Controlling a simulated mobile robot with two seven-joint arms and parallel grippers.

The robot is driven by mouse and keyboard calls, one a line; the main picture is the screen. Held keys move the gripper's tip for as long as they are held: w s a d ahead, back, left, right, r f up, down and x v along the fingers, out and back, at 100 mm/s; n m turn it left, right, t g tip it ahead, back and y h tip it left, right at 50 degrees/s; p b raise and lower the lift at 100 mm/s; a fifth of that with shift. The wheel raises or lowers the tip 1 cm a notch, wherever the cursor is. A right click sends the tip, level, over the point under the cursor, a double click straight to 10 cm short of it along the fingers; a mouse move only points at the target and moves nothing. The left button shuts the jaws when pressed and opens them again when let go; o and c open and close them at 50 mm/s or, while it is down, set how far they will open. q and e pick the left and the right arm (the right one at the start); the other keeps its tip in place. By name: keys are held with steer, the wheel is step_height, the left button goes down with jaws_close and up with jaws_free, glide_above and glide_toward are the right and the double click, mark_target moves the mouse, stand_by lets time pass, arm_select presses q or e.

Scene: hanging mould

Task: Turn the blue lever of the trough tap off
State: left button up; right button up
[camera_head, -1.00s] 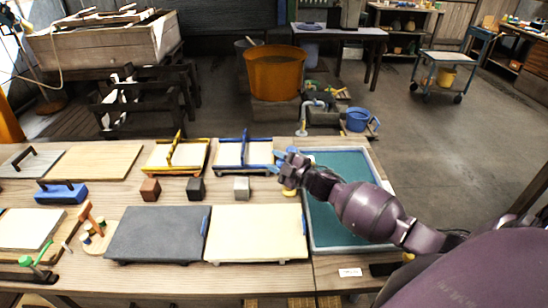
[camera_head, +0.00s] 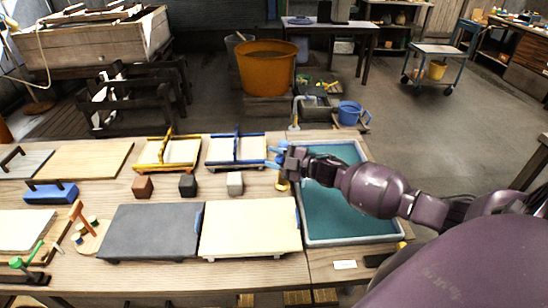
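The trough (camera_head: 350,240) is a pale-rimmed basin with a teal surface at the right end of the bench. A small brass-coloured piece (camera_head: 281,185) shows at its left rim and looks like part of the tap. Blue parts (camera_head: 274,164) show just above it, right at my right gripper, and look like the lever. My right gripper (camera_head: 284,160) reaches in from the right across the trough. Its fingers overlap the blue parts, so I cannot tell whether they touch or grip the lever. The rest of the tap is hidden. My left gripper is not in view.
Small blocks, red-brown (camera_head: 142,187), black (camera_head: 188,185) and grey (camera_head: 235,183), stand left of the tap. A cream board (camera_head: 250,230) and a dark board (camera_head: 150,232) lie in front. A blue-handled frame (camera_head: 237,150) and a grey bent pipe (camera_head: 296,108) are behind.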

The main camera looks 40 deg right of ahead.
steer(key=o, duration=0.4)
steer(key=shift+f, duration=0.1)
steer(key=v, duration=1)
steer(key=shift+s+d, duration=0.15)
steer(key=shift+s, duration=0.2)
